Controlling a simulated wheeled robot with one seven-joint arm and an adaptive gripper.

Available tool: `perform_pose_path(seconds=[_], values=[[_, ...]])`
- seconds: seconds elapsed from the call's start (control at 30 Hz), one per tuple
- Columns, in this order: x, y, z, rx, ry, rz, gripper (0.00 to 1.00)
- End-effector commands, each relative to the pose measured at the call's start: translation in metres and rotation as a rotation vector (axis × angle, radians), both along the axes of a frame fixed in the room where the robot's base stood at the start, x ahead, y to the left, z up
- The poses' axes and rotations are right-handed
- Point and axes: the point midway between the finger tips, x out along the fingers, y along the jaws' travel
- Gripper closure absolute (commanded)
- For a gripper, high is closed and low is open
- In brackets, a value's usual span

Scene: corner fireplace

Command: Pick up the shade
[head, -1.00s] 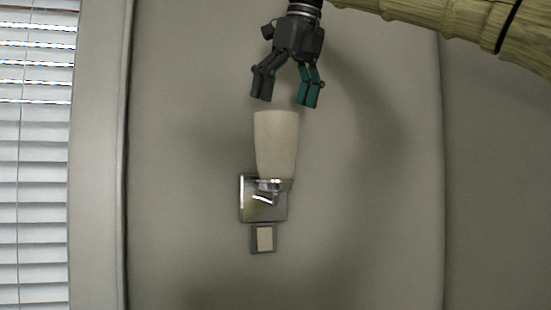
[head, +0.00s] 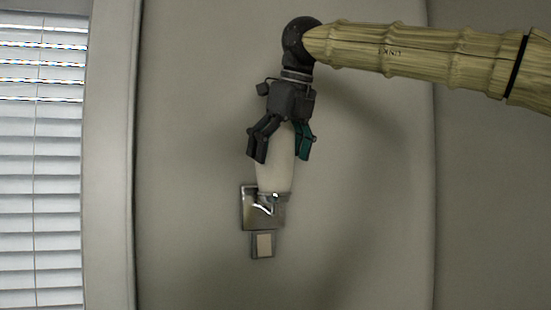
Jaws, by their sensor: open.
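The shade (head: 274,174) is a pale, frosted, tapered cup. It stands upright on a shiny metal wall lamp mount (head: 262,208) in the middle of the head view. My gripper (head: 280,157) points down over the shade's top. One dark finger is at the shade's left side and one teal finger is at its right side. The fingers are open around its upper part. The shade's top rim is hidden behind the gripper. I cannot tell whether the fingers touch it.
A small plate like a switch (head: 262,245) is on the wall just below the mount. A window with white blinds (head: 42,170) is at the left. The wall (head: 370,220) to the right of the lamp is bare.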

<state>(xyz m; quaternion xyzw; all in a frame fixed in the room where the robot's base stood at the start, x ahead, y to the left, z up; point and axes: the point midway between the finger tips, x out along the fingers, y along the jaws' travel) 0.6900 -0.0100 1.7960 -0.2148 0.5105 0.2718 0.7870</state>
Motion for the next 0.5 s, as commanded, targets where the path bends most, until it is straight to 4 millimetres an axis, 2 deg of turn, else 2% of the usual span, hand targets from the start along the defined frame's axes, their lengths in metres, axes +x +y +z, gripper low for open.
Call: perform_pose_path(seconds=[0.23, 0.27, 0.5], values=[[0.0008, 0.0011, -0.0028, 0.0, 0.001, 0.001, 0.06], [0.0008, 0.001, -0.0027, 0.0, 0.001, 0.0, 0.09], [0.0006, 0.0007, -0.0025, 0.0, 0.001, 0.0, 0.53]])
